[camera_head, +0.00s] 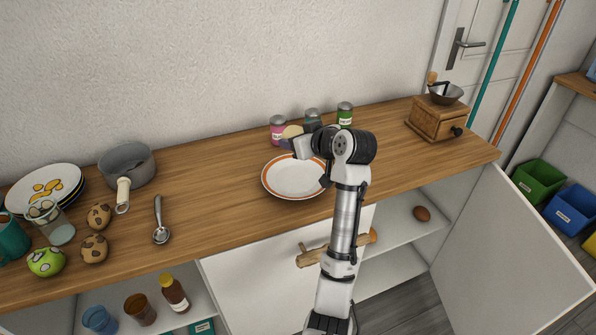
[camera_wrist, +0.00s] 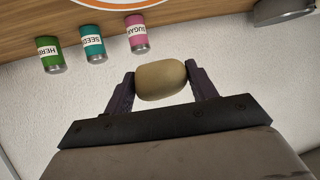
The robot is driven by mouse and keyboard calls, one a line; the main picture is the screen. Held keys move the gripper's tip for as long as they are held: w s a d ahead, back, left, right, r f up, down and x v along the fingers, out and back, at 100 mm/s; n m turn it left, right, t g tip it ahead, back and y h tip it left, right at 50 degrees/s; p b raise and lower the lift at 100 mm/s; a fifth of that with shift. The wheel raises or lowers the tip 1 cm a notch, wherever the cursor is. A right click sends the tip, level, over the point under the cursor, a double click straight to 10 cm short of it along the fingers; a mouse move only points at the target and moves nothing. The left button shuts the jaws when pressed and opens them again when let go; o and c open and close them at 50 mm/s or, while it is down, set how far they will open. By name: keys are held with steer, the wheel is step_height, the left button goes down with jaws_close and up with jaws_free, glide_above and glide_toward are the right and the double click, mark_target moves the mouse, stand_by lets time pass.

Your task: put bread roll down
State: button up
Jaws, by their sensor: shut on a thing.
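My gripper (camera_wrist: 161,84) is shut on the bread roll (camera_wrist: 161,79), a smooth tan oval held between two dark fingers. In the head view the roll (camera_head: 291,131) shows partly behind my arm, in front of the tins and past the far edge of the plate. A white plate with an orange rim (camera_head: 289,183) lies on the wooden counter (camera_head: 222,190), partly covered by my arm. In the wrist view only a strip of the plate (camera_wrist: 108,2) shows at the top. The roll appears held up, apart from the counter.
A pink tin (camera_head: 278,128), a tin labelled seeds (camera_wrist: 92,41) and a green tin (camera_head: 345,112) stand at the wall behind the plate. A wooden grinder (camera_head: 437,119) stands at right. Counter between ladle and plate is clear.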

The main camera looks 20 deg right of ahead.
mark_target(299, 182)
step_height(299, 182, down, 12)
steer(key=shift+r+p, duration=0.1)
steer(key=shift+p, duration=0.8)
steer(key=o, duration=1)
steer(key=shift+r, duration=0.1)
steer(key=shift+r, duration=0.1)
steer(key=b+v, duration=0.2)
steer(key=v, duration=1)
steer(key=shift+d+b, duration=0.1)
steer(key=shift+b, duration=0.25)
steer(key=shift+w, duration=0.1)
